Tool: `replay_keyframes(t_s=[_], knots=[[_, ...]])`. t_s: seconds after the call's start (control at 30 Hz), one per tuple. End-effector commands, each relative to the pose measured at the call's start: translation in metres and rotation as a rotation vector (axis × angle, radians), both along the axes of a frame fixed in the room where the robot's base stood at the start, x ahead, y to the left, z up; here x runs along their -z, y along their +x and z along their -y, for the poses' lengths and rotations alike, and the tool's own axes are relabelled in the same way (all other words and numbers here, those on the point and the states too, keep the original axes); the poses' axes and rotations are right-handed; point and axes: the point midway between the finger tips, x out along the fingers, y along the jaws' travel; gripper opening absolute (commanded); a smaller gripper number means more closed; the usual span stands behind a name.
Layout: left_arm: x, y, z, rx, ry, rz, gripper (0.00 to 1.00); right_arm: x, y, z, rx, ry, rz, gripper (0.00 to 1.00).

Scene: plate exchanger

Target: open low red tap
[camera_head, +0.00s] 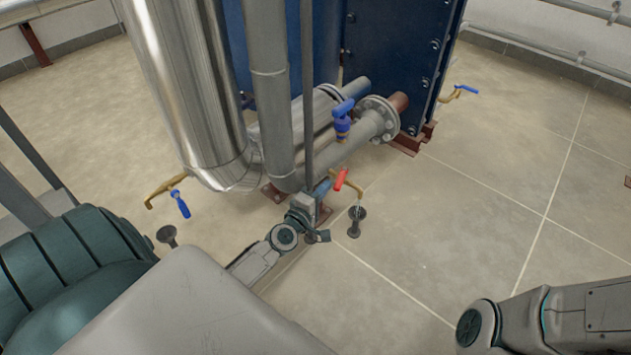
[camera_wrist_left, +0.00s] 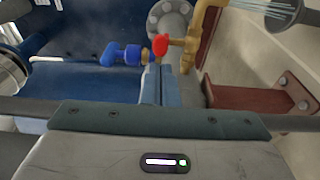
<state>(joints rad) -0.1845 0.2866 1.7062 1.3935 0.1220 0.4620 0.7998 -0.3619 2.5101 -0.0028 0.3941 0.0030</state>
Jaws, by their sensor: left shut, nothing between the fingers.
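The low red tap is a red handle (camera_head: 340,179) on a brass spout, near the floor in the middle of the head view. In the left wrist view the red handle (camera_wrist_left: 160,44) is at upper centre, beside the brass spout (camera_wrist_left: 195,42). My left gripper (camera_head: 324,187) is just left of the red handle in the head view. In the left wrist view its closed fingers (camera_wrist_left: 158,75) point at the handle, with their tips just below it in the picture. The fingers are shut with nothing between them. I cannot tell whether they touch the handle.
A blue valve handle (camera_head: 342,118) sits on the grey pipe above the red tap. A dark drain funnel (camera_head: 356,214) stands under the spout. A grey vertical pipe (camera_head: 268,90) and a shiny cylinder (camera_head: 180,90) stand to the left.

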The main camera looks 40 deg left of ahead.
Motion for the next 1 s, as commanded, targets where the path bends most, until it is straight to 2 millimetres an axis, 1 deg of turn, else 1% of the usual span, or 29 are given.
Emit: replay_keyframes(t_s=[0.03, 0.2, 0.53, 0.87, 1.0], knots=[[-0.0002, 0.0046, -0.0003, -0.001, -0.002, 0.001, 0.00, 0.0002, 0.0000, 0.0000, 0.000, 0.000, 0.000, 0.36], [0.0000, 0.0094, -0.0006, 0.000, -0.001, 0.000, 0.00, 0.0003, 0.0001, 0.0000, 0.000, 0.000, 0.000, 0.36], [-0.0001, 0.0092, -0.0004, -0.001, -0.001, 0.000, 0.00, -0.0001, 0.0002, 0.0000, 0.000, 0.000, 0.000, 0.36], [-0.0013, 0.0092, 0.0032, -0.038, -0.002, 0.000, 0.00, -0.0085, -0.0017, 0.0002, 0.000, 0.002, 0.009, 0.36], [-0.0007, 0.0092, 0.0043, -0.048, -0.002, 0.000, 0.00, -0.0071, -0.0009, 0.0002, 0.005, 0.004, 0.008, 0.36]])
